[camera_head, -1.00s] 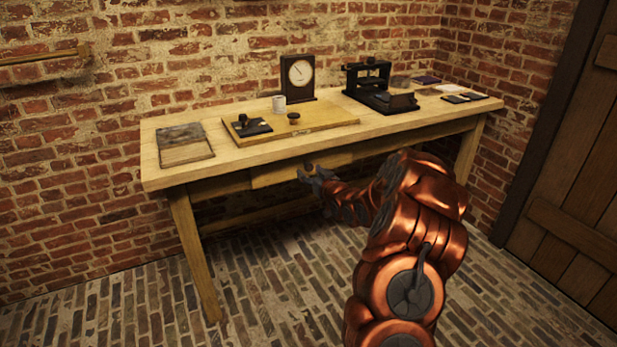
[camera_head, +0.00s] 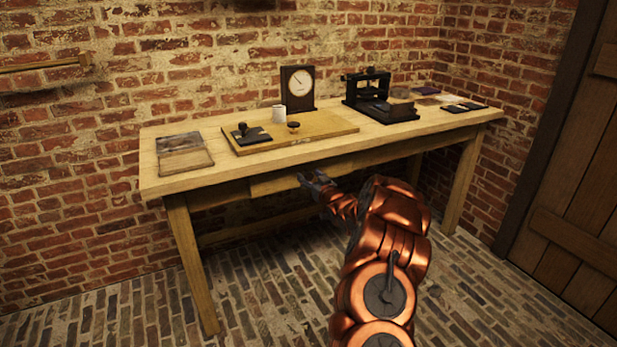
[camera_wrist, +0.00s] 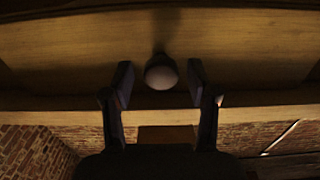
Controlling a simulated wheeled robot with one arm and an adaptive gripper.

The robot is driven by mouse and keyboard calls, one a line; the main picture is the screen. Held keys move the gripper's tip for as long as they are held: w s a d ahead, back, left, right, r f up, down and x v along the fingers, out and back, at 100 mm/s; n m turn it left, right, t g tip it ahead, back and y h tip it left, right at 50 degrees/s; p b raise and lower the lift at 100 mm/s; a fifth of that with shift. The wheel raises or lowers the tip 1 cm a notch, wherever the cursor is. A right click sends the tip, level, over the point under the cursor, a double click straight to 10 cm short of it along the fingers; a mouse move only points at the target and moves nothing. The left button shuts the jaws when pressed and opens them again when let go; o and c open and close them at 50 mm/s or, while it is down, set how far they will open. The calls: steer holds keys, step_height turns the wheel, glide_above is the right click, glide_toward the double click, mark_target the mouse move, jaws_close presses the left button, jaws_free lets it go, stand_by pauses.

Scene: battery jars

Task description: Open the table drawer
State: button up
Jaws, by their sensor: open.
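The wooden table (camera_head: 215,174) stands against the brick wall. Its drawer front (camera_head: 275,184) is under the near edge of the top; from the head view I cannot tell whether it sits flush. In the wrist view the drawer front (camera_wrist: 80,50) fills the upper part, with a round pale knob (camera_wrist: 161,72) at its middle. My gripper (camera_wrist: 161,88) is open, with one finger on each side of the knob and a gap on both sides. In the head view my gripper (camera_head: 310,180) is at the drawer, and the knob is hidden there.
A wooden door (camera_head: 570,200) is at the right. The brick floor before the table is clear.

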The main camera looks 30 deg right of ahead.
steer(key=shift+w, duration=0.55)
jaws_close()
stand_by(0.5)
